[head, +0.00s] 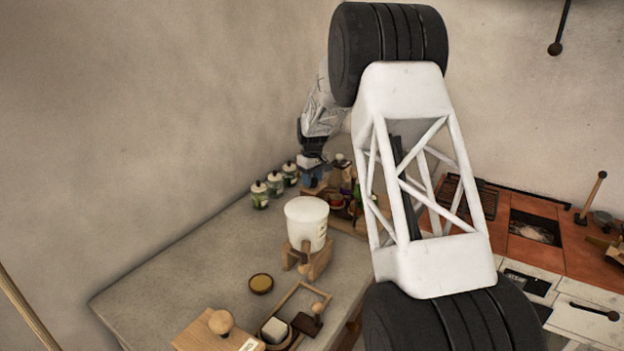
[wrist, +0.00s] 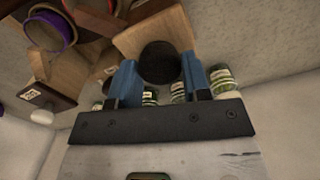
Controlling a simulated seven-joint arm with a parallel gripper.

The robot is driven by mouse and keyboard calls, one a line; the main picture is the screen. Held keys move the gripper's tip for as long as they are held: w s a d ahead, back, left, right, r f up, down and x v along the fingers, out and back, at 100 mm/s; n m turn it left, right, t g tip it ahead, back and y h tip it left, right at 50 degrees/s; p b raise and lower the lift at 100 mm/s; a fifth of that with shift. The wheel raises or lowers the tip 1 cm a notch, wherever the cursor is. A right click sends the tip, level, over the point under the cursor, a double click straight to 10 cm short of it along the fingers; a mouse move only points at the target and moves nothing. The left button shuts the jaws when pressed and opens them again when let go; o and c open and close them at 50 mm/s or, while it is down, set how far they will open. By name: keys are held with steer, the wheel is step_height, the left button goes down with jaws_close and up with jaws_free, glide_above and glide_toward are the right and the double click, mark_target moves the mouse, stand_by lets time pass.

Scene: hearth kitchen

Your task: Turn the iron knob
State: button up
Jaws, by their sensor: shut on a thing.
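The iron knob (wrist: 161,64) is a dark round cylinder on a light wooden block (wrist: 150,30) in the wrist view. My gripper (wrist: 159,66) has its two blue fingers on either side of the knob and is shut on it. In the head view my gripper (head: 313,176) is far back at the wall end of the grey counter, above small wooden items. The knob cannot be made out there, hidden by the gripper. The knob's turned angle cannot be read.
Several green-labelled jars (head: 275,184) stand close left of my gripper. A white tub (head: 306,220) on a wooden stand is nearer. A brass dish (head: 261,284) and a wooden board (head: 205,335) lie in front. The counter's left side (head: 190,260) is clear.

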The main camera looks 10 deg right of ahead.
steer(key=m, duration=0.6)
steer(key=shift+m, duration=0.3)
steer(key=m, duration=0.6)
stand_by(0.3)
steer(key=o, duration=0.9)
steer(key=shift+r, duration=3.9)
